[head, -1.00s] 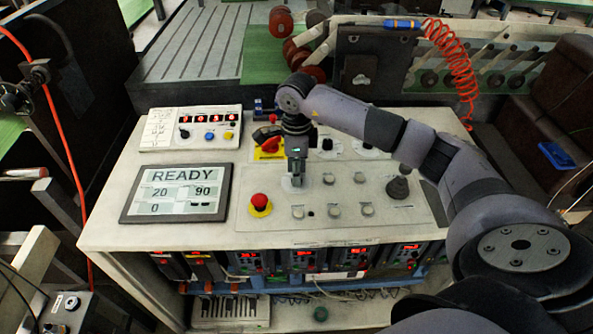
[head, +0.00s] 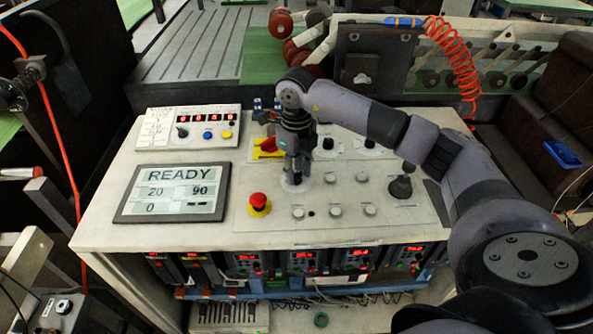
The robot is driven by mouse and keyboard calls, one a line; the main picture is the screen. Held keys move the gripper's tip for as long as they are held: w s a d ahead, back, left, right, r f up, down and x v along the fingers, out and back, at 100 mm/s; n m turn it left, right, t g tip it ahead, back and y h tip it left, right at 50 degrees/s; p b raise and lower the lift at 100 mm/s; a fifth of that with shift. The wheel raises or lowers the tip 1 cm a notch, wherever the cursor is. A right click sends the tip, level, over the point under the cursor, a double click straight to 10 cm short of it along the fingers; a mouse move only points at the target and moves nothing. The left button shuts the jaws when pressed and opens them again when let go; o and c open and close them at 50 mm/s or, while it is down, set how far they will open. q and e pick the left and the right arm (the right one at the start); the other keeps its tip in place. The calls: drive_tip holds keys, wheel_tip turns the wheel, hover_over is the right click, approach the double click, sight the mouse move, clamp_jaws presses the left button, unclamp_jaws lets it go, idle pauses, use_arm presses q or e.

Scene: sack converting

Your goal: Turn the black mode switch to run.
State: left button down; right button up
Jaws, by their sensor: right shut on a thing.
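The control desk (head: 110,215) has a sloped white panel. My right gripper (head: 296,178) points down at the panel's middle, above a round pale dial plate (head: 288,187). It is shut on the black mode switch, which its fingers almost wholly hide. I cannot read which position the switch points to. The screen (head: 174,192) on the left shows READY, 20, 90 and 0. My left gripper is not in view.
A red mushroom button (head: 259,201) on a yellow base is just left of the gripper. A red-and-yellow rotary switch (head: 268,148) is behind it. Several pale buttons (head: 335,211) lie in front, and a black joystick (head: 400,187) is to the right.

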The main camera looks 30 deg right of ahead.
sight(296, 173)
drive_tip(key=shift+m, duration=0.4)
drive_tip(key=o, duration=1.2)
drive_tip(key=shift+c, duration=0.2)
wheel_tip(296, 173, up, 12)
idle(0.3)
